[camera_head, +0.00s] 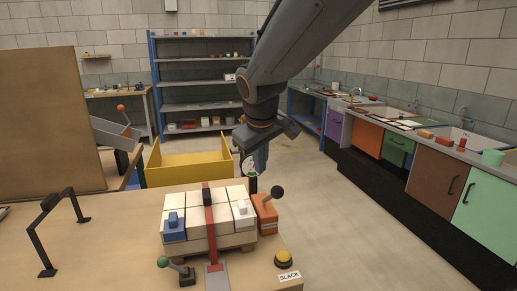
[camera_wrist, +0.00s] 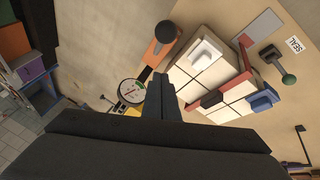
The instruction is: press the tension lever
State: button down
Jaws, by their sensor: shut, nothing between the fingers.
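An orange tension lever unit (camera_head: 265,214) with a black ball knob (camera_head: 277,192) stands at the right side of the strapped brick stack. In the wrist view its black knob (camera_wrist: 166,32) lies ahead of my fingertips. My gripper (camera_head: 259,160) is shut and empty, above and behind the lever, apart from the knob. Its fingers (camera_wrist: 163,82) also show in the wrist view. A red strap (camera_head: 209,215) runs over the pale bricks (camera_head: 188,201). A round dial (camera_wrist: 132,92) sits beside my fingers, partly hidden in the head view.
A green-knobbed lever (camera_head: 163,262) and a yellow button (camera_head: 283,258) stand at the table's front. A black frame (camera_head: 62,217) stands left. A yellow bin (camera_head: 188,170) is behind the table. A brown panel (camera_head: 50,120) blocks the left. Counters line the right wall.

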jog(key=f, duration=0.1)
jog(key=s+d+f+p, duration=0.1)
jog(key=d+f, duration=0.1)
jog(key=shift+s+d+f, duration=0.2)
jog(key=shift+s+d, duration=0.05)
jog(key=shift+s, duration=0.05)
